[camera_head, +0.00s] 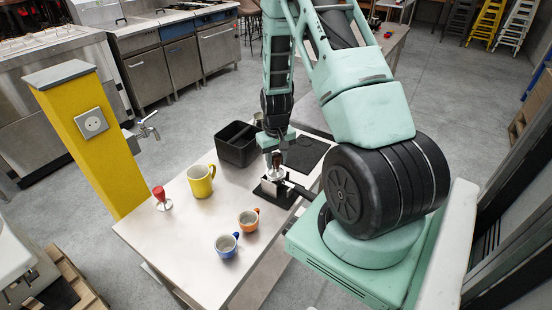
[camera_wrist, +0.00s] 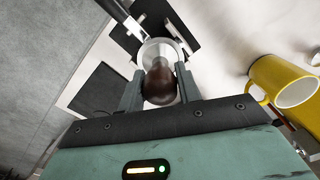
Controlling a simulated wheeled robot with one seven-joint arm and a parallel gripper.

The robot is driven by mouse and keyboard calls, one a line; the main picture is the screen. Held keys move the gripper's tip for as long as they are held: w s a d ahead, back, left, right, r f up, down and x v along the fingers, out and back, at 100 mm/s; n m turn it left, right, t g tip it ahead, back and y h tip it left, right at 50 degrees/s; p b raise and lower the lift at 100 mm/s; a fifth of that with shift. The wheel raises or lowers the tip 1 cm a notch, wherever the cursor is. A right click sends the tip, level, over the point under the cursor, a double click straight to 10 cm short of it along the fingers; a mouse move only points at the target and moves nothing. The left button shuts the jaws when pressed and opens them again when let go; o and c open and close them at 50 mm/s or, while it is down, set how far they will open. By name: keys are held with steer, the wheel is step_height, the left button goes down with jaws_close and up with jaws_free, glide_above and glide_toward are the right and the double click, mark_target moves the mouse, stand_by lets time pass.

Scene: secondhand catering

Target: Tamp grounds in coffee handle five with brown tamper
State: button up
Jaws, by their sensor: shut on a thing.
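My gripper (camera_wrist: 159,92) is shut on the brown tamper (camera_wrist: 158,84), its rounded dark brown handle between the two fingers in the wrist view. In the head view the brown tamper (camera_head: 276,158) is upright below my gripper (camera_head: 275,150). Beneath it is the coffee handle (camera_head: 300,190), with a metal basket and a dark grip, lying on a black stand (camera_head: 270,193). The basket (camera_wrist: 176,46) shows just beyond the tamper in the wrist view. Whether the tamper touches the grounds is hidden, and no number on the handle can be read.
A black bin (camera_head: 237,150) and a dark mat (camera_head: 306,153) are behind. The table's front left is clear.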

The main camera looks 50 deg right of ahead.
steer(key=shift+r+p, duration=2.6)
steer(key=shift+r, duration=1.25)
steer(key=shift+w+f, duration=0.1)
steer(key=shift+f, duration=0.05)
